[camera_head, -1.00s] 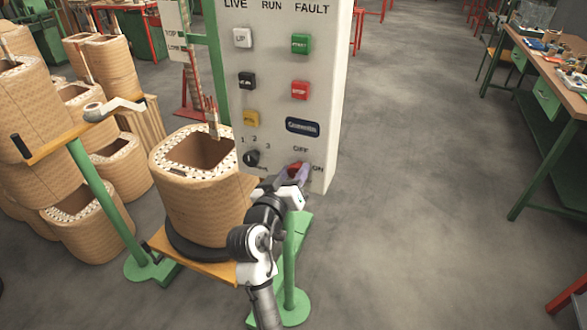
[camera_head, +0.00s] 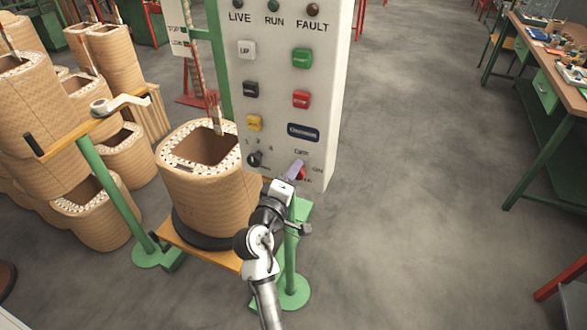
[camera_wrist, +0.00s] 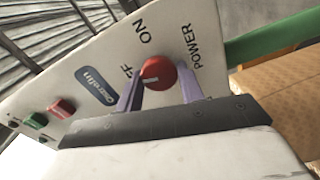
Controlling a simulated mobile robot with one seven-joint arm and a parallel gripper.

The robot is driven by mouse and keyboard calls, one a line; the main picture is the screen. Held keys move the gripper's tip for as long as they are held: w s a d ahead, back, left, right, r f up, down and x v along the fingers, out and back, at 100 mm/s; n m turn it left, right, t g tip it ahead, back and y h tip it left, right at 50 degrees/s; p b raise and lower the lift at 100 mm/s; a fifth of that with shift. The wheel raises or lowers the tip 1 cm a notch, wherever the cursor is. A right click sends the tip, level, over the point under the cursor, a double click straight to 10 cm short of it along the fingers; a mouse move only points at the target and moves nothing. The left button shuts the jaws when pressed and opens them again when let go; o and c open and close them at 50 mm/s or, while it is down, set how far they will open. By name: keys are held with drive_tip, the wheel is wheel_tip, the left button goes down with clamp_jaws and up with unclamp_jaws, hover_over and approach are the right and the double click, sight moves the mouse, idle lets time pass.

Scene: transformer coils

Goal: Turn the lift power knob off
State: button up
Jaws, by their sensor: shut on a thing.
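The lift power knob is a round red knob (camera_head: 302,174) low on the right of the light grey control panel (camera_head: 324,110). In the wrist view the knob (camera_wrist: 159,72) sits between the two purple fingers of my gripper (camera_wrist: 160,88). The fingers are shut on it. A short white mark shows on the knob's lower left. The ON label is above the knob, POWER is to its right, and the OFF label is partly hidden by the left finger. In the head view my gripper (camera_head: 296,171) covers part of the knob.
Above the knob are several coloured push buttons, including a red stop button (camera_head: 301,99), and a black selector knob (camera_head: 254,159) to the left. A wound coil (camera_head: 205,190) stands close left of my arm. Open floor (camera_head: 410,220) lies to the right, before a workbench (camera_head: 540,75).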

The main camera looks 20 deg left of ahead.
drive_tip(key=shift+n+p, duration=0.7)
drive_tip(key=shift+n, duration=0.4)
drive_tip(key=shift+f, duration=0.1)
drive_tip(key=o, duration=1)
drive_tip(key=s+b, duration=0.1)
drive_tip(key=s, duration=0.3)
drive_tip(key=s+b, duration=0.2)
drive_tip(key=s, duration=0.3)
drive_tip(key=s+b, duration=0.1)
drive_tip(key=s, duration=0.4)
drive_tip(key=shift+a, duration=0.25)
